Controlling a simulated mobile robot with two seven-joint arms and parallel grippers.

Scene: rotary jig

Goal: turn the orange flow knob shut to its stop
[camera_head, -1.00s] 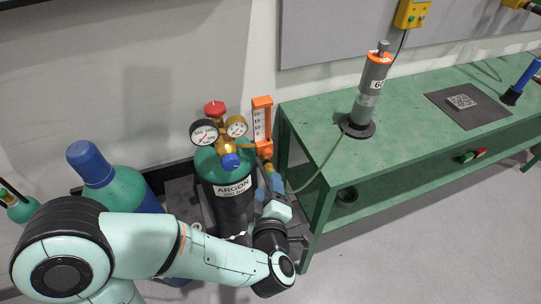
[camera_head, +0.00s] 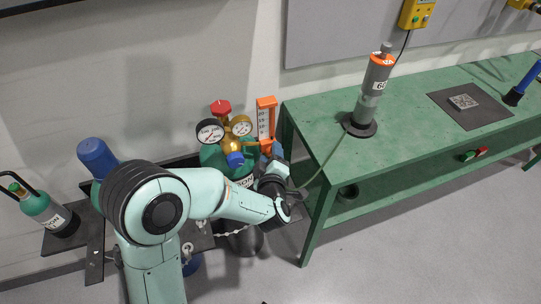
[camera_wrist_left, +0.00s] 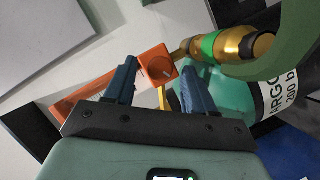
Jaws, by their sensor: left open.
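The orange flow knob (camera_wrist_left: 161,69) shows in the left wrist view as an orange block with a round face, beside brass fittings. It appears between the two blue fingertips of my left gripper (camera_wrist_left: 160,78), which are open with a gap on either side; I cannot tell how deep it sits between them. The orange flowmeter (camera_head: 265,118) stands upright beside the brass regulator (camera_head: 240,142) in the head view. There my left gripper (camera_head: 277,153) is just below the flowmeter, and the knob is hidden. My right gripper is not in view.
The green argon cylinder (camera_head: 212,156) with two gauges stands behind my left arm. A green bench (camera_head: 320,120) is close on the right, with a grey cylinder (camera_head: 372,88) on it. A hose (camera_head: 328,165) runs from the bench toward the gripper. A small green cylinder (camera_head: 40,206) stands at left.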

